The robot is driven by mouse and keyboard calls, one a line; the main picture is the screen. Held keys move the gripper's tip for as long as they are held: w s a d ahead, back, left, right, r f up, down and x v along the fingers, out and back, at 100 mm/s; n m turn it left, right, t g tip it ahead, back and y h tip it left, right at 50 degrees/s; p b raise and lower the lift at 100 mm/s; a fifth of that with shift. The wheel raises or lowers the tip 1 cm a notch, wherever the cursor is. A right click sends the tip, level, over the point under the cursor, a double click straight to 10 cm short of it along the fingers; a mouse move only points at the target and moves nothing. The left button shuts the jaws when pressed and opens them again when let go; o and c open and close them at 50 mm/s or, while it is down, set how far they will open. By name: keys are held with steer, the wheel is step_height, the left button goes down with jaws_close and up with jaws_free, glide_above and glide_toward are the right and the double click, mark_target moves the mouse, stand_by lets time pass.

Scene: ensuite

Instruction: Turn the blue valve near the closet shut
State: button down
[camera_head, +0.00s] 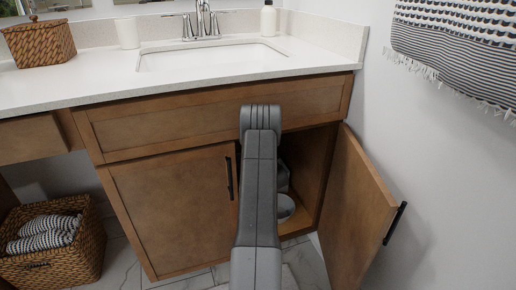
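No blue valve shows in this view. My grey arm rises from the bottom edge up the middle of the picture, in front of the vanity cabinet (165,205). Its far end bends away at about the height of the upper panel, and my gripper does not show. The cabinet's right door (352,215) stands open, and its left door is shut. My arm hides much of the opening and whatever is behind it.
Inside the cabinet are a dark grey item (282,178) and a pale round item (286,208), both partly hidden. The open door juts out at right, near the wall. A wicker basket of towels (50,243) stands at lower left. A sink (210,58) is above.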

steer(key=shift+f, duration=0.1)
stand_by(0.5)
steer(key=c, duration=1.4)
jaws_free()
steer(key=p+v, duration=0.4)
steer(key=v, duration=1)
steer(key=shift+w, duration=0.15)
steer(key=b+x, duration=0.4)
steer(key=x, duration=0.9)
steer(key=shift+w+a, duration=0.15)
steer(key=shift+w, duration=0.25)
